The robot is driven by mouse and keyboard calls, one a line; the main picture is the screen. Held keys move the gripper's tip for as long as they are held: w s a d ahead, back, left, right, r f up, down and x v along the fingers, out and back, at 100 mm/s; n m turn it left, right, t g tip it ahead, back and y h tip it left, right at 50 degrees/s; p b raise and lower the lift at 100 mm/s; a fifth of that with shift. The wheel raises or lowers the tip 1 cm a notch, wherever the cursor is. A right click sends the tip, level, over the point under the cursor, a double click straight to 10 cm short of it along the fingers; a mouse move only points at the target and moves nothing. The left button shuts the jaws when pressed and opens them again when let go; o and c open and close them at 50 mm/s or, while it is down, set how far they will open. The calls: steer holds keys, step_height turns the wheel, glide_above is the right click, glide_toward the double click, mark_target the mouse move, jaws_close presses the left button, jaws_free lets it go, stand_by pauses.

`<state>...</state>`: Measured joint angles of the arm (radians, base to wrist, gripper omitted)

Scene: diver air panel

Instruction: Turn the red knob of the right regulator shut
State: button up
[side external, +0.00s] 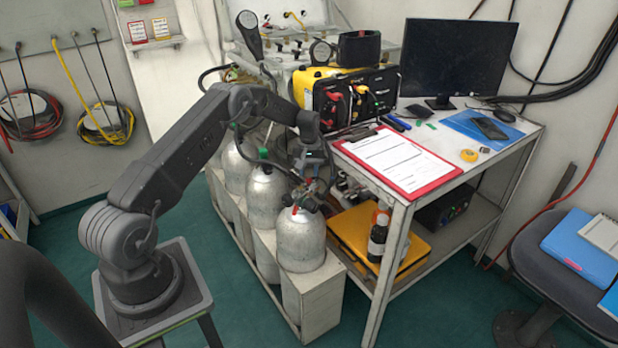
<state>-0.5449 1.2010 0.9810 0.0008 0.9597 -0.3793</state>
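Silver gas cylinders stand in a row in a pale rack (318,290), and the nearest cylinder (302,243) is at the right end. A small red part (294,209) shows at its top and may be the red knob; it is too small to be sure. My gripper (313,180) points down over the top of this cylinder, among metal regulator fittings. The fittings and my gripper overlap, so I cannot tell whether the fingers touch the knob or how far apart they are. The other regulators are partly hidden behind my arm.
A workbench (470,165) stands close on the right, with a red clipboard (395,160), a yellow-black instrument case (345,92) and a monitor (458,60). Hoses run near the cylinders. Floor in front is clear.

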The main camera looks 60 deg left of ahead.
mark_target(309, 179)
steer(key=shift+f, duration=1.6)
jaws_close()
